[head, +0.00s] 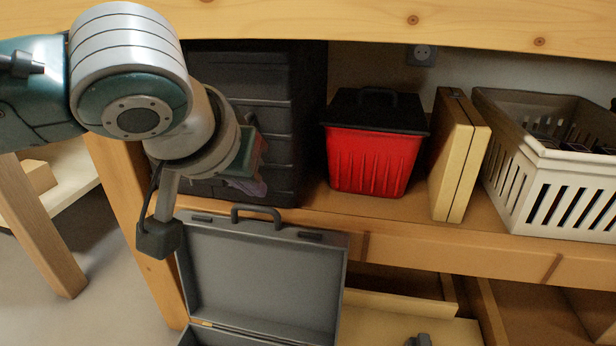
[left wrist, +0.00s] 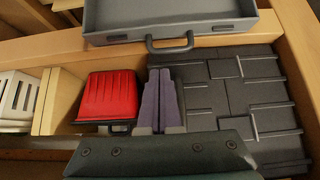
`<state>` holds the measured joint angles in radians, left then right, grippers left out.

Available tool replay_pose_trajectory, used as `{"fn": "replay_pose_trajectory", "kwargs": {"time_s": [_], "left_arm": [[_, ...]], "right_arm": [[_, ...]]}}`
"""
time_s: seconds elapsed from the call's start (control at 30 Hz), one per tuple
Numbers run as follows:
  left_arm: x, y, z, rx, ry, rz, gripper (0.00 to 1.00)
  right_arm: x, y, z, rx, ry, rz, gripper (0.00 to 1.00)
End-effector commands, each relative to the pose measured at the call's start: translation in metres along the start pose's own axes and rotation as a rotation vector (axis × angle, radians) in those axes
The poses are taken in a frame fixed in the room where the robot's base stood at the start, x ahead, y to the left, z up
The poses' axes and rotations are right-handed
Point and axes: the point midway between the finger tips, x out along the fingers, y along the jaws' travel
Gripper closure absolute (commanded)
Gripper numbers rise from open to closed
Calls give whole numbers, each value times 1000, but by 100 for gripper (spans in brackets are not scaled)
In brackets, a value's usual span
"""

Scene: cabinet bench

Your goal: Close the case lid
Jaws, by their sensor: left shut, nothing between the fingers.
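The grey case stands open, its lid (head: 265,275) raised with the inner side facing me. A handle (head: 256,214) sits on the lid's top edge. Only a strip of the case base (head: 215,338) shows at the bottom of the head view. In the left wrist view, the lid (left wrist: 175,14) and its handle (left wrist: 170,42) are at the top. My left gripper (head: 250,187) is just above and behind the lid's top edge, apart from it. Its purple fingers (left wrist: 160,95) are shut and empty. My right gripper is not visible.
On the shelf behind are a dark grey ribbed cabinet (head: 285,110), a red bin with a black lid (head: 372,160), a pale yellow case (head: 455,160) and a white slatted crate (head: 560,190). A wooden beam (head: 400,20) crosses above. Open drawers (head: 400,300) are right of the lid.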

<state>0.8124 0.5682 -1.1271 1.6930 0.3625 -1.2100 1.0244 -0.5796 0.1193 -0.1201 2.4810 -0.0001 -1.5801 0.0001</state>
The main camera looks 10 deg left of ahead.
Motion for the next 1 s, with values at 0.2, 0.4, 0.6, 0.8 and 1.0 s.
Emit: {"fn": "replay_pose_trajectory", "kwargs": {"time_s": [0.2,0.4,0.6,0.8,1.0], "left_arm": [[47,0,4,0,2,-1,100],[67,1,2,1,1,1,100],[70,0,1,2,0,1,100],[70,0,0,2,0,1,100],[69,-3,-1,0,14,1,100]], "right_arm": [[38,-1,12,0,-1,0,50],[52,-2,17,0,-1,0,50],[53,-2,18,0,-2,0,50],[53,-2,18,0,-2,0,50],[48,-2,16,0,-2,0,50]]}}
